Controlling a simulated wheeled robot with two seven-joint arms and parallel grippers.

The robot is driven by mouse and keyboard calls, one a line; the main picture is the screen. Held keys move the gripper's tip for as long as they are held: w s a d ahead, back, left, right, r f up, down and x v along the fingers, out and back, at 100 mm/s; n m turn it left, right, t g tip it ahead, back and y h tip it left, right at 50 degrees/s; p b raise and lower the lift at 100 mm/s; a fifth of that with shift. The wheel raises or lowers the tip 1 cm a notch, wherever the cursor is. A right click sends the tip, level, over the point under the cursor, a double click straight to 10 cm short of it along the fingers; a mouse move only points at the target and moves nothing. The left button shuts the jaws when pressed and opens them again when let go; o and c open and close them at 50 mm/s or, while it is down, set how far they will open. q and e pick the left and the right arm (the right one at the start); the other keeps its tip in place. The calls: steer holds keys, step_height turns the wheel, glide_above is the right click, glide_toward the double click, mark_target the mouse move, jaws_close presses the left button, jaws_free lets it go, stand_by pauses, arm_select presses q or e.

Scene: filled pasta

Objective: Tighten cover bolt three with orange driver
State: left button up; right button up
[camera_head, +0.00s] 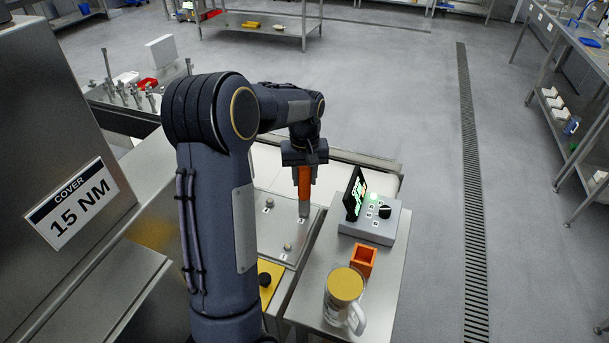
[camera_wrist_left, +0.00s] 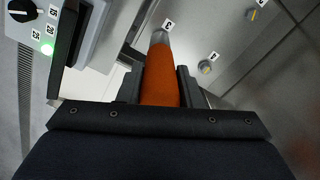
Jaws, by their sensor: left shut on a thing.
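My left gripper (camera_head: 304,160) is shut on the orange driver (camera_head: 304,181), which points downward over the metal cover plate (camera_head: 262,232). In the left wrist view the driver (camera_wrist_left: 160,82) lies between the two dark fingers (camera_wrist_left: 160,85). Its grey lower end is at the cover beside the label 3 (camera_wrist_left: 168,23); the bolt there is hidden, so I cannot tell whether the tip is seated. Another cover bolt (camera_wrist_left: 207,67) stands beside its label, and one more bolt (camera_head: 287,247) shows nearer in the head view. My right gripper is not in view.
A control box (camera_head: 370,226) with a dial, a lit green lamp and a tilted display stands right of the cover. An empty-looking orange holder (camera_head: 362,262) and a mug (camera_head: 344,290) stand nearer. A sign (camera_head: 72,203) reads "COVER 15 NM". Open floor lies to the right.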

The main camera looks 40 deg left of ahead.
arm_select(q)
steer(key=shift+f, duration=0.45)
stand_by(1.6)
steer(key=shift+r+p, duration=2)
steer(key=shift+r, duration=0.6)
steer(key=shift+f, duration=0.1)
